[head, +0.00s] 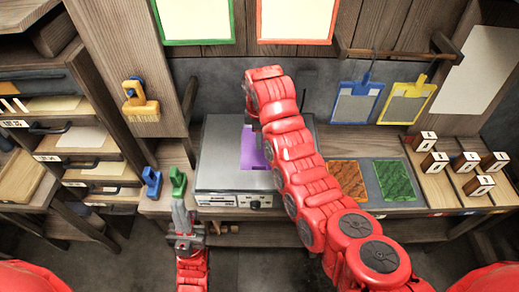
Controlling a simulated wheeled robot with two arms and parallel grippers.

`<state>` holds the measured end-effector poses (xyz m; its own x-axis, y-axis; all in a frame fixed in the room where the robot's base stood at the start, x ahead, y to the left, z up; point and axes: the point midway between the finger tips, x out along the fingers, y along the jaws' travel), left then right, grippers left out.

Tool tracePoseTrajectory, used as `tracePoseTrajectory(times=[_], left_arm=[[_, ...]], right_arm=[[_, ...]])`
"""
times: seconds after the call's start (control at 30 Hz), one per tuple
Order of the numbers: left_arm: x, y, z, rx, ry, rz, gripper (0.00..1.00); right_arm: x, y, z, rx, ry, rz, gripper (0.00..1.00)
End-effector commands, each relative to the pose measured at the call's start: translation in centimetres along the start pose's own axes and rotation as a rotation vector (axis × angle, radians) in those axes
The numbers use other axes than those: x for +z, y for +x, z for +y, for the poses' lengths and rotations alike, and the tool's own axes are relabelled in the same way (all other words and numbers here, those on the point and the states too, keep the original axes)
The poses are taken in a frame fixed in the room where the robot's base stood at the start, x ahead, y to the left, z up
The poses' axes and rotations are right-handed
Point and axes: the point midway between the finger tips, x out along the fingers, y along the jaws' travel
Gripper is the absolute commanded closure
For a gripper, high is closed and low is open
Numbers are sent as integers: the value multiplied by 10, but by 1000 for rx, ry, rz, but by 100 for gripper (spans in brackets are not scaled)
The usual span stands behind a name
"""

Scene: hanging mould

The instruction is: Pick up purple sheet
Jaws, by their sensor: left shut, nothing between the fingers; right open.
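The purple sheet (252,152) lies on the grey metal top of a box-shaped device (220,160) in the middle of the head view. My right arm crosses over the device from the lower right and covers the sheet's right side. The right gripper itself is hidden behind that arm, so its relation to the sheet cannot be seen. My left gripper (182,212) is low in front of the device's left corner, apart from the sheet. It is shut and empty.
Blue and green clamps (152,183) stand left of the device. Orange and green textured plates (393,180) and several small wooden stamps (465,162) lie to the right. Blue and yellow framed moulds (357,102) hang behind.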

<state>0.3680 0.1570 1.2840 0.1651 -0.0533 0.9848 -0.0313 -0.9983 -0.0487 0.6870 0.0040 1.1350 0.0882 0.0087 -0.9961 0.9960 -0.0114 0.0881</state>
Motion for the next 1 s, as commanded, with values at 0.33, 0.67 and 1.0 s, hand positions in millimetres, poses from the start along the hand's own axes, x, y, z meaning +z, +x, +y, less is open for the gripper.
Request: tracePoseTrajectory(times=[0.33,0.67,1.0], left_arm=[[9,-52,2,0,0,0,100],[18,-110,5,0,0,0,100],[19,-112,6,0,0,0,100]], right_arm=[[1,48,-6,-21,-14,-11,59],[2,98,-6,-19,-11,-10,59],[3,119,-6,-21,-12,-9,59]])
